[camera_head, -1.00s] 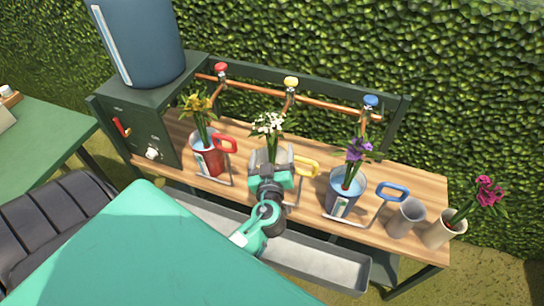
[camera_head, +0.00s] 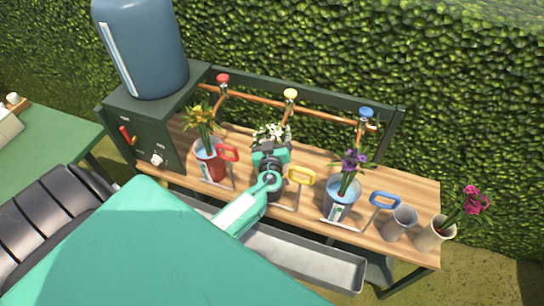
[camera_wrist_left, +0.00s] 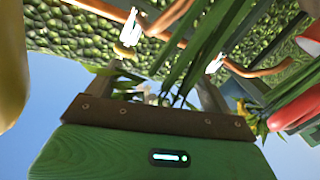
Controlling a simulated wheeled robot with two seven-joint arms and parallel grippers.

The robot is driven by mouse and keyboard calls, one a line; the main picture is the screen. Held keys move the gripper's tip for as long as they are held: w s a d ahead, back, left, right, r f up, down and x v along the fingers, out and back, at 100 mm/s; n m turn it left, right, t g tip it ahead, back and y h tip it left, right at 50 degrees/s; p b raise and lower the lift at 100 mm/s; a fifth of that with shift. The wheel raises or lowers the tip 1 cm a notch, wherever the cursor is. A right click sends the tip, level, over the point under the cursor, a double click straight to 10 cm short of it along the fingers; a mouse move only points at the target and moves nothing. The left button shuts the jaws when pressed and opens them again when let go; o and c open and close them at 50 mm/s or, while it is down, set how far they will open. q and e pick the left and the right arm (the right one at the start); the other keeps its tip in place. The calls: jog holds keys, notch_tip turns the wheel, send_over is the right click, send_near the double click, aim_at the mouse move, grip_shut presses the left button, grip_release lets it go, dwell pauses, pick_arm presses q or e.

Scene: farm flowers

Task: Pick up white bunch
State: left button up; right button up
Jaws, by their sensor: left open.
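The white bunch (camera_head: 272,131) stands in the middle of the bench, its blooms showing just beyond my left gripper (camera_head: 271,147). The gripper is open and reaches in over the middle bucket, hiding most of it and the bunch's lower stems. In the left wrist view, long green stems (camera_wrist_left: 205,45) cross in front of and between the open fingers (camera_wrist_left: 163,78), with pale blooms (camera_wrist_left: 147,92) partly seen behind. I cannot tell whether the fingers touch the stems. My right gripper is not in view.
The yellow handle (camera_head: 302,175) is close to my wrist's right. A red-handled bucket (camera_head: 211,165) with yellow flowers stands left; a blue-handled bucket (camera_head: 340,200) with purple flowers stands right. Copper pipe (camera_head: 320,107) with taps runs behind. A grey tray (camera_head: 305,260) lies in front.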

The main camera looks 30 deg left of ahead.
pick_arm(q)
jog(key=shift+c, duration=0.4)
jog(key=c, duration=1.5)
jog(key=shift+r, duration=0.1)
notch_tip(320, 180, up, 20)
jog(key=shift+f+b, duration=0.1)
jog(key=shift+b, duration=0.85)
